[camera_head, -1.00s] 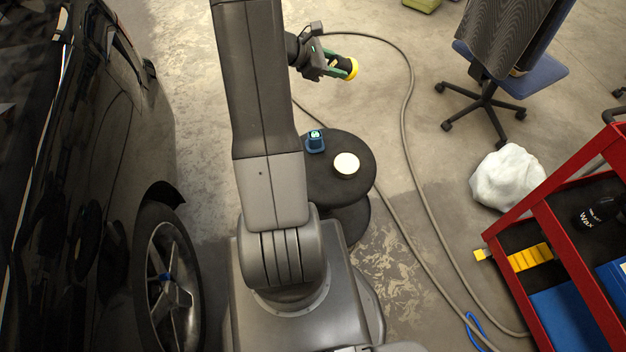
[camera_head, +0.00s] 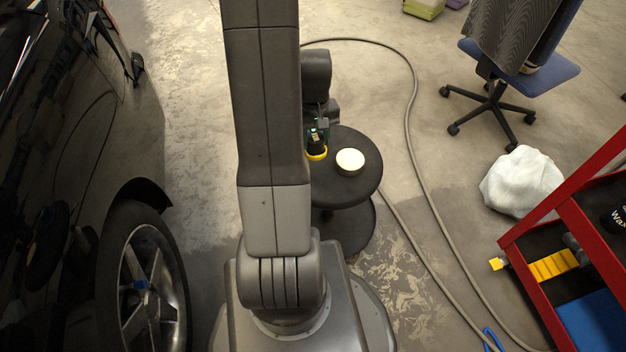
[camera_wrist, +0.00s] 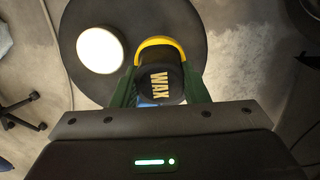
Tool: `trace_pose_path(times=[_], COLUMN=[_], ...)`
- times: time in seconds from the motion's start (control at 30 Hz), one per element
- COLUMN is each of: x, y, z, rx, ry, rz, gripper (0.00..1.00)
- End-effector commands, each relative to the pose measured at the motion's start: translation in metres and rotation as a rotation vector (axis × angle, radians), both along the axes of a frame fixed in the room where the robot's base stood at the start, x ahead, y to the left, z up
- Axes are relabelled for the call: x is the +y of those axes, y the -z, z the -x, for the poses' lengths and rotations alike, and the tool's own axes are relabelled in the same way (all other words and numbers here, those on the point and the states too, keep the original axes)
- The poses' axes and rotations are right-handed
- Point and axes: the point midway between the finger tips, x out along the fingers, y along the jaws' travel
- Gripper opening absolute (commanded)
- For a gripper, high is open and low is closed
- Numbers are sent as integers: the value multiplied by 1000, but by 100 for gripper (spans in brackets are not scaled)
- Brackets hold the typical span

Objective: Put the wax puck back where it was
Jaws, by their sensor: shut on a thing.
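The wax puck (camera_head: 317,154) is black with a yellow rim. In the wrist view the puck (camera_wrist: 160,80) shows "WAX" lettering and sits between the two green fingers. My gripper (camera_head: 317,137) is shut on it, above the left part of the round black stool top (camera_head: 365,190). The stool top also shows in the wrist view (camera_wrist: 190,18). I cannot tell whether the puck touches the stool. A blue item (camera_wrist: 155,102) is mostly hidden behind the puck and gripper.
A round cream-white disc (camera_head: 350,161) sits on the stool, right of the puck. A grey hose (camera_head: 413,100) runs over the floor. A black car (camera_head: 60,200) stands left. A red cart (camera_head: 540,220), white bundle (camera_head: 522,182) and office chair (camera_head: 490,105) are right.

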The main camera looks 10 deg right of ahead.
Motion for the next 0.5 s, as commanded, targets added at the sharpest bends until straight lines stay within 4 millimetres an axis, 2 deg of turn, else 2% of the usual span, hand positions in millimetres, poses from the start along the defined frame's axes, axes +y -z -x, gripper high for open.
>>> trace_pose_path(times=[0.3,0.5], x=[6,6], y=[53,69], z=[-2,-3], rx=[-14,-17], ry=[40,39], rz=[-6,-6], gripper=[11,11])
